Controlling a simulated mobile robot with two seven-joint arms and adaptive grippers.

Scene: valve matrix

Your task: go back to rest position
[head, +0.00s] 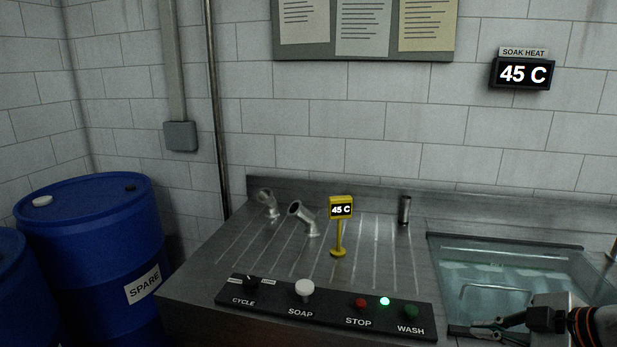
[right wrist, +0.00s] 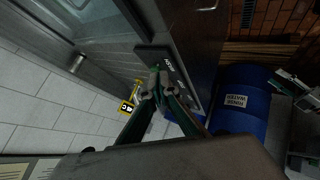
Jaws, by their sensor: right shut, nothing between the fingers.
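My right gripper (head: 474,328) is at the bottom right of the head view, in front of the sink basin and just right of the control panel (head: 330,312). Its fingers are together and hold nothing. In the right wrist view the closed fingertips (right wrist: 157,75) appear over the panel (right wrist: 172,68); whether they touch it cannot be told. The panel carries a CYCLE knob (head: 250,280), a white SOAP knob (head: 305,289), a red STOP button (head: 361,303), a lit green lamp (head: 385,301) and a dark green WASH button (head: 411,311).
The water-filled sink (head: 510,243) is at the right. A yellow 45 C stand (head: 339,240) and metal fittings (head: 303,218) stand on the steel drainboard. A SOAK HEAT display (head: 522,74) reads 45 C. Blue barrels (head: 95,240) stand left; another (right wrist: 240,122) shows in the wrist view.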

